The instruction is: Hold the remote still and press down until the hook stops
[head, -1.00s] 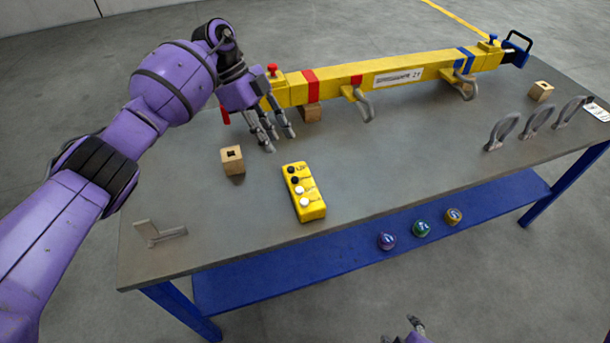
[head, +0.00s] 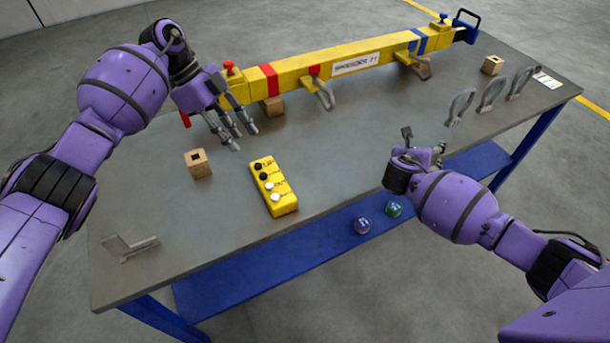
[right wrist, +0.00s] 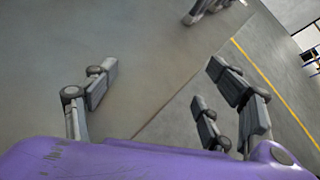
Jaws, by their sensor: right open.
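The yellow remote (head: 273,187) lies on the grey table, with two black buttons and two white buttons on top. My left gripper (head: 233,129) hangs above the table by the beam's left end, behind the remote, fingers apart and empty. My right gripper (head: 424,143) is open and empty, near the table's front edge, right of the remote. Its spread fingers show in the right wrist view (right wrist: 165,110). Nothing touches the remote.
A wooden block (head: 198,164) stands left of the remote, and another (head: 492,65) at the far right. Several grey shackles (head: 490,95) stand at the right. A metal bracket (head: 128,248) lies at the front left. Small round tins (head: 361,225) sit on the blue lower shelf.

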